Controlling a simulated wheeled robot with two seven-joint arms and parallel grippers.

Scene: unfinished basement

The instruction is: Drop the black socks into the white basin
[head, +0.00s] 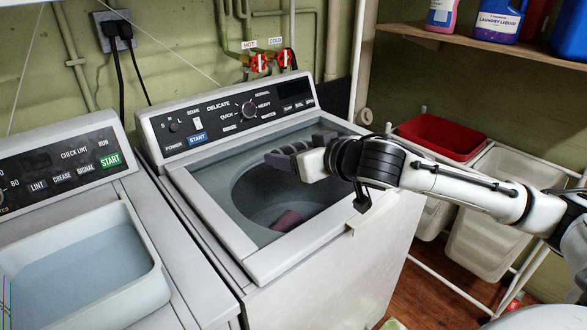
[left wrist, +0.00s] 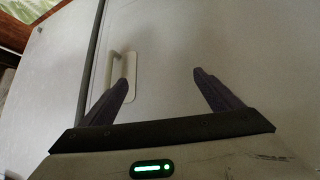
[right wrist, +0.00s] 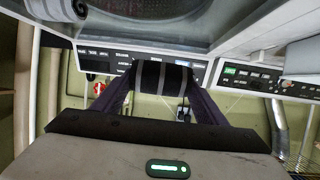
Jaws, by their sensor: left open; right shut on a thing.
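The white basin (head: 148,284) stands on top of the left machine in the head view and holds bluish water. My right gripper (head: 292,152) is above the open top of the washer, to the right of the basin and apart from it. In the right wrist view it is shut on the black socks (right wrist: 160,76), a dark bundle with grey bands between the fingertips. My left gripper (left wrist: 160,90) shows only in the left wrist view, open and empty, facing a pale flat panel with a handle.
The washer (head: 220,225) has an opening with a dark pink cloth (head: 287,220) inside. Its control panel (head: 225,115) rises behind, as does the left machine's panel (head: 60,165). A rack with a red bin (head: 440,137) and pale bins stands right, below a shelf (head: 480,45) of bottles.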

